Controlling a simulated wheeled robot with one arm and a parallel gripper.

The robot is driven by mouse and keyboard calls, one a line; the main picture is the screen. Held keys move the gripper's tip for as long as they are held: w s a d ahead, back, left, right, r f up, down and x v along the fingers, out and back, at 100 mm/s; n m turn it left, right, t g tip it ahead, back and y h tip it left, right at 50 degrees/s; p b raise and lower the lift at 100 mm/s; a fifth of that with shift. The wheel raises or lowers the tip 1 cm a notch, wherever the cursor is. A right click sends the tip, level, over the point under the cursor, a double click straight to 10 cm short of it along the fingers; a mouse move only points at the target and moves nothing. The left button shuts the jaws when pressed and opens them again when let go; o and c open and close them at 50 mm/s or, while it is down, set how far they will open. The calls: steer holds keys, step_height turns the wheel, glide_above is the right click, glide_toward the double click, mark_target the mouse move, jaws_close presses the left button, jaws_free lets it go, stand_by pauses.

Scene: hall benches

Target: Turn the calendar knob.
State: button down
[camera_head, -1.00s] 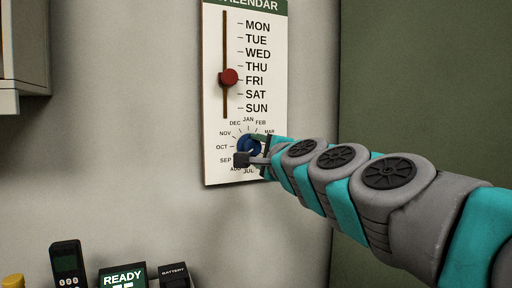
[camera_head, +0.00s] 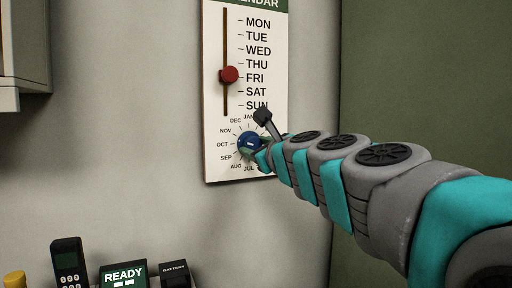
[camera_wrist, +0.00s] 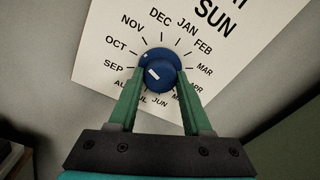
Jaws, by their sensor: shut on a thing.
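The calendar (camera_head: 215,150) is a white board with a green header on the wall. Its round blue knob (camera_head: 248,141) sits low on it, inside a ring of month names. My gripper (camera_wrist: 161,78) is shut on the knob, with one green finger on each side in the wrist view. A short white bar shows on the knob's face (camera_wrist: 157,70). A small white spot on its rim lies toward OCT and NOV in that view. My fingers and arm hide some months at the lower right in the head view.
A red slider (camera_head: 229,75) sits in the slot above, close to FRI. At the bottom left are a dark handset (camera_head: 68,262), a green READY display (camera_head: 123,275) and a BATTERY box (camera_head: 174,274). A cabinet (camera_head: 22,50) hangs at the upper left.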

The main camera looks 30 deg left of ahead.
steer(key=shift+f+m, duration=0.1)
steer(key=shift+m, duration=0.9)
steer(key=shift+c, duration=1.7)
jaws_free()
steer(key=shift+s, duration=0.1)
steer(key=v, duration=0.7)
steer(key=shift+s+d, duration=0.15)
steer(key=shift+d, duration=0.1)
